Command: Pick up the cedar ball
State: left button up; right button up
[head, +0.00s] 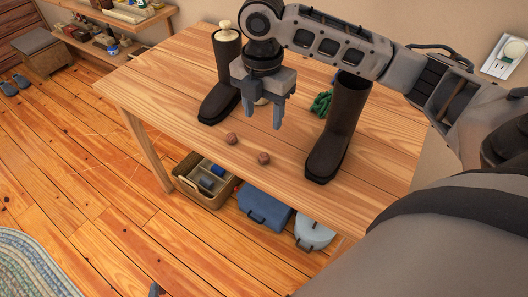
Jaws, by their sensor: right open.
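Two small reddish-brown balls that look like cedar balls lie on the wooden table. One cedar ball (231,138) is farther left, and the other cedar ball (263,158) is nearer the front edge. My right gripper (262,114) points down above the table between two boots, with its fingers apart and nothing between them. It appears above and behind the balls, apart from both. I cannot make out my left gripper.
A dark boot (225,75) with a cream knob at its top stands left of the gripper; another boot (337,130) stands right. Green material (321,103) lies behind. Below the wooden table (160,85) are a basket (204,198), a blue case (264,205) and a pale-blue case (314,231).

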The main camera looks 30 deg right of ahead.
aim_at(263, 156)
notch_tip(263, 156, down, 15)
jog(key=shift+w+d+r+b, duration=0.1)
jog(key=shift+r+b, duration=0.1)
jog(key=shift+b, duration=0.25)
jog(key=c, duration=1)
